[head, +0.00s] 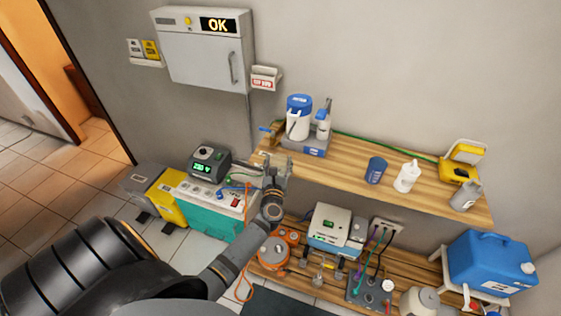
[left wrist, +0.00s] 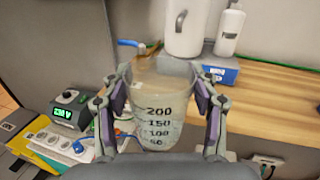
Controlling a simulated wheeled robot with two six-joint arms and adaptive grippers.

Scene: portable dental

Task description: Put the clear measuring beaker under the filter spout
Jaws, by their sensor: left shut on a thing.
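The clear measuring beaker (left wrist: 158,115), with black marks up to 200, is upright between the two fingers of my left gripper (left wrist: 160,105), which is shut on its sides. In the head view my left gripper (head: 276,168) is at the left end of the wooden shelf; the beaker is hard to make out there. The white filter with a blue lid (head: 299,117) stands on that shelf, also in the left wrist view (left wrist: 184,28). My right gripper is out of view.
A blue cup (head: 375,170) and a white bottle (head: 407,176) stand farther right on the upper shelf (head: 335,160). A teal power unit (head: 215,208) is left of the shelf. The lower shelf holds a white device (head: 335,228) and cables. The shelf's middle is clear.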

